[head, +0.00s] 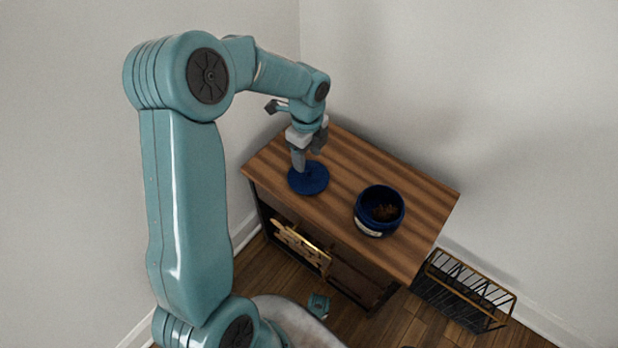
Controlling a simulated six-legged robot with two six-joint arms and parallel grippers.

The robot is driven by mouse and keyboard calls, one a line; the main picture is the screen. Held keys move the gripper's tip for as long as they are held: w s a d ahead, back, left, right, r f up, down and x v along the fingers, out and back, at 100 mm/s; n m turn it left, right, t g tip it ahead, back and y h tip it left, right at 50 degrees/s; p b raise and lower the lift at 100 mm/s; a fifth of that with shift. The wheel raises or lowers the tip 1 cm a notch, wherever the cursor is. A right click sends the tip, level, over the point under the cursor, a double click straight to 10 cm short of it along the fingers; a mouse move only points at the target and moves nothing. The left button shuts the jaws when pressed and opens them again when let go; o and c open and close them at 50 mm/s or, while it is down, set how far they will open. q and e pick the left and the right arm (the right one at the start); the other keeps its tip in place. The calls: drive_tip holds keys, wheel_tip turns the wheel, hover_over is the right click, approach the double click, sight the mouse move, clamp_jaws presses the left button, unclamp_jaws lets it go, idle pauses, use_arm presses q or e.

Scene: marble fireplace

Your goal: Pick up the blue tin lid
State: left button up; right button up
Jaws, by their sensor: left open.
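The blue tin lid (309,181) is a round dark blue disc lying flat on the left part of the wooden cabinet top. My left gripper (305,163) points down over the lid from the far side, with its fingers apart. One finger overlaps the far part of the lid in the picture; I cannot tell whether it touches. The far finger is partly behind the near one. The open blue tin (364,219) stands upright to the right of the lid, apart from it, with brown contents inside. My right gripper is not in view.
The wooden cabinet (410,187) stands near the corner walls, its top clear at the back and right. A black and brass wire rack (462,291) stands on the floor at right. A wooden item with a gold bar (300,245) shows at the cabinet's front.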

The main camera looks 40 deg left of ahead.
sight(308, 168)
use_arm(q)
wheel_tip(308, 168, down, 5)
drive_tip(key=shift+d+r+b, duration=0.15)
drive_tip(key=shift+b, duration=1.1)
drive_tip(key=shift+f, duration=0.35)
drive_tip(key=shift+r, duration=0.1)
clamp_jaws()
wheel_tip(308, 168, up, 20)
drive_tip(key=p, duration=0.7)
drive_tip(key=shift+w, duration=0.3)
